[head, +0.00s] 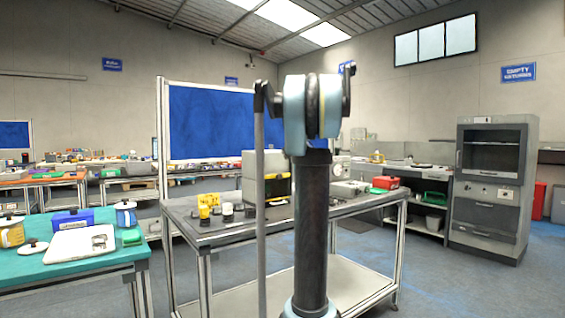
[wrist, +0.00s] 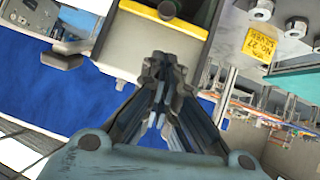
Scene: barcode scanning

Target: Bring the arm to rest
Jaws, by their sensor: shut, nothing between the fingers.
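My gripper (wrist: 163,68) shows in the wrist view with its dark fingers together and nothing between them. It appears in front of a pale cabinet-like box with a yellow strip, and touches nothing that I can make out. In the head view my arm stands upright in the middle, a dark link with pale blue joints at its top. I cannot make out the gripper's fingers there.
A grey workbench (head: 345,208) stands behind my arm, with a red box (head: 385,182) and yellow items (head: 208,201) on it. A teal table (head: 90,268) at left holds a white tray (head: 68,246). A grey cabinet (head: 489,190) stands at right.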

